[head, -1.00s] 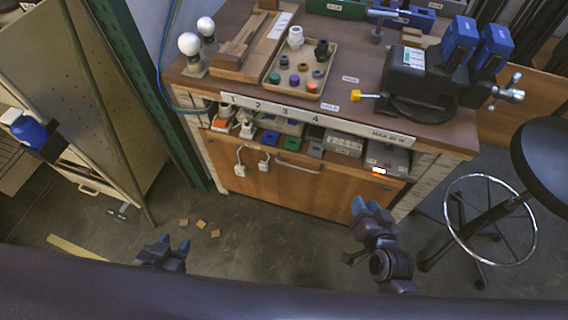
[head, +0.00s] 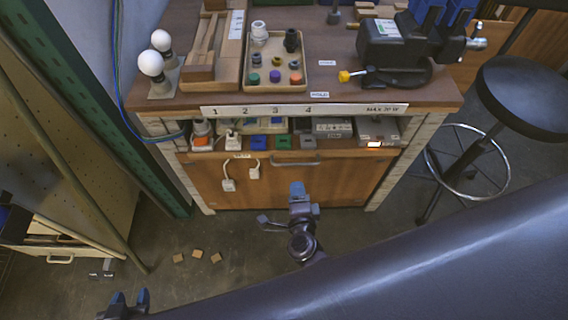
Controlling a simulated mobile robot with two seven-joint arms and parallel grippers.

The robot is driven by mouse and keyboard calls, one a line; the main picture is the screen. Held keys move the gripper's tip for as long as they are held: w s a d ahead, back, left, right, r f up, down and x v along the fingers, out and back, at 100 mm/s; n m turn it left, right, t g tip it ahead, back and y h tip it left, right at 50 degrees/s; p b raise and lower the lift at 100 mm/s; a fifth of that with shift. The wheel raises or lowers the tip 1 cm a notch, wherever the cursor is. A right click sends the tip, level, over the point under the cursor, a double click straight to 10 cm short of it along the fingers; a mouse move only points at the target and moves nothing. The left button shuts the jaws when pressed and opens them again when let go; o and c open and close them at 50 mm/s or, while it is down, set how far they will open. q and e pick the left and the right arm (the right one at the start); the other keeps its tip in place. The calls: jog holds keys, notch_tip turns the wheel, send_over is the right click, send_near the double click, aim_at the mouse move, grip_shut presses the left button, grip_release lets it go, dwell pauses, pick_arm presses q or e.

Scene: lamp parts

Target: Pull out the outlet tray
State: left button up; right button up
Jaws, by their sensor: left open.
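The outlet tray (head: 250,155) sits in the opening under the bench top, with a metal bar handle (head: 295,163) on its front edge. Several outlets and coloured blocks stand on it, behind the label strip numbered 1 to 4. My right gripper (head: 303,197) is in front of the bench, below the handle in the picture and apart from it. Whether its fingers are open cannot be made out. My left gripper (head: 125,299) is open and empty at the bottom left, over the floor, far from the tray.
Two white plugs (head: 228,185) hang on cords down the wooden front panel. A stool (head: 530,100) stands at the right. Wooden squares (head: 196,254) lie on the floor before the bench.

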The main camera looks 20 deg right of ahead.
aim_at(300, 163)
jog(key=shift+m+h, duration=0.4)
jog(key=shift+m, duration=0.3)
jog(key=shift+d+b+x, duration=0.25)
jog(key=shift+x, duration=1.6)
jog(key=shift+d+b+x, duration=0.2)
jog(key=shift+b+x, duration=0.1)
jog(key=shift+x, duration=1.5)
jog(key=shift+d+b+x, duration=0.25)
jog(key=shift+x, duration=1.6)
jog(key=shift+s+r, duration=0.15)
jog(key=shift+s, duration=0.05)
grip_shut()
